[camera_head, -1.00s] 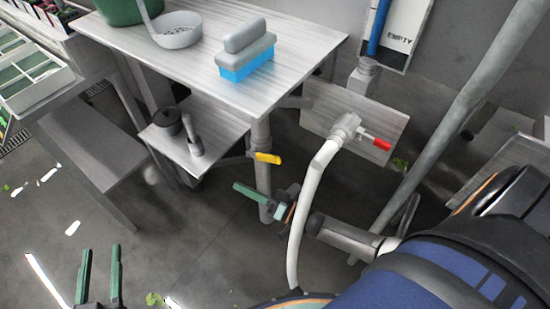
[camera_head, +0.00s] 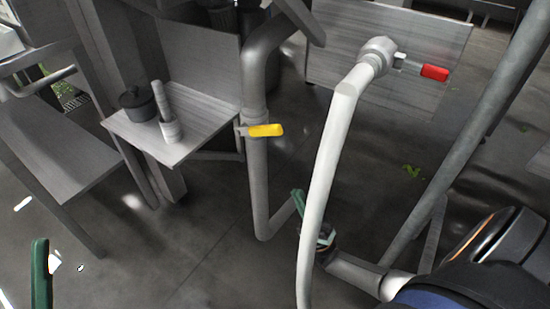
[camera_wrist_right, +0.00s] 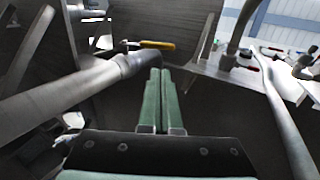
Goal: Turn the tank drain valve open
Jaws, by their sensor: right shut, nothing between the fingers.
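A yellow lever handle (camera_head: 265,130) sticks out to the right from a grey drain pipe (camera_head: 257,180) under the counter. It lies about level across the pipe. It also shows in the right wrist view (camera_wrist_right: 157,45), just beyond the fingertips. A red-handled valve (camera_head: 433,72) sits at the top of a white hose on the right. My right gripper (camera_head: 297,200) is shut and empty, below and right of the yellow handle, apart from it, partly hidden behind the hose. In its wrist view (camera_wrist_right: 160,75) the green fingers are together. One finger of my left gripper (camera_head: 40,270) shows at lower left.
The white hose (camera_head: 320,190) hangs between the head camera and my right gripper. A low shelf (camera_head: 200,130) with a dark pot (camera_head: 138,104) stands left of the pipe. A slanted grey post (camera_head: 470,135) stands at right. The floor in front is open.

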